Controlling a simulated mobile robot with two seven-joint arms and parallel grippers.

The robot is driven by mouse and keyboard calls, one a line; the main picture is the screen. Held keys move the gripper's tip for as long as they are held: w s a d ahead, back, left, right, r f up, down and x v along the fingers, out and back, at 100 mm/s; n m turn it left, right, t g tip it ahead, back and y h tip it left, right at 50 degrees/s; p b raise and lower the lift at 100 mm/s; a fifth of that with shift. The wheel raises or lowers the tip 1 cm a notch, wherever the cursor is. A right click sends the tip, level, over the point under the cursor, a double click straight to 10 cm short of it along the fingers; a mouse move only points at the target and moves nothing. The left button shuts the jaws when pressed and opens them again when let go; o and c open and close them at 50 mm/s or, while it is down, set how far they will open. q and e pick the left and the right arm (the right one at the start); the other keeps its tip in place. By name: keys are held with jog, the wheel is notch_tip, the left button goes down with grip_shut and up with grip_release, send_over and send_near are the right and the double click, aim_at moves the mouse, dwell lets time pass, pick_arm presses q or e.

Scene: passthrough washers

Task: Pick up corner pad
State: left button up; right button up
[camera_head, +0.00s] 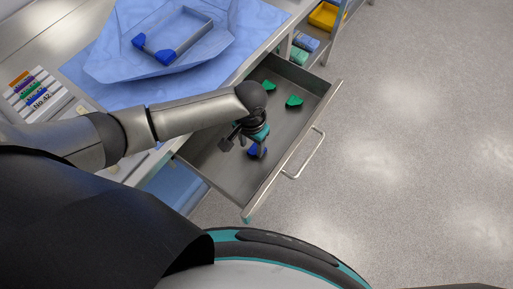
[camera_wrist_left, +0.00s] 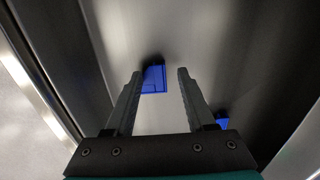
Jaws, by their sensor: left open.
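My left gripper (camera_head: 244,146) is inside the open drawer (camera_head: 215,165), pointing down. It is open and empty. A blue corner pad (camera_head: 254,151) shows beside its fingers in the head view, partly hidden by the gripper. In the left wrist view, a blue corner pad (camera_wrist_left: 154,79) lies on the drawer floor, between the two fingers (camera_wrist_left: 154,88) and nearer the left one. A second blue piece (camera_wrist_left: 222,121) shows beyond the right finger, mostly hidden. Two green corner pads (camera_head: 294,102) (camera_head: 269,86) lie farther back in the drawer. My right gripper is out of view.
A metal tray (camera_head: 190,42) with blue corner pads stands on blue wrap on the counter. A numbered rack (camera_head: 40,98) is at left. A yellow bin (camera_head: 324,15) is at top right. The drawer walls and handle (camera_head: 306,155) surround my gripper; open floor lies right.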

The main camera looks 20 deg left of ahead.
pick_arm(q)
jog(key=shift+f, duration=0.55)
grip_shut()
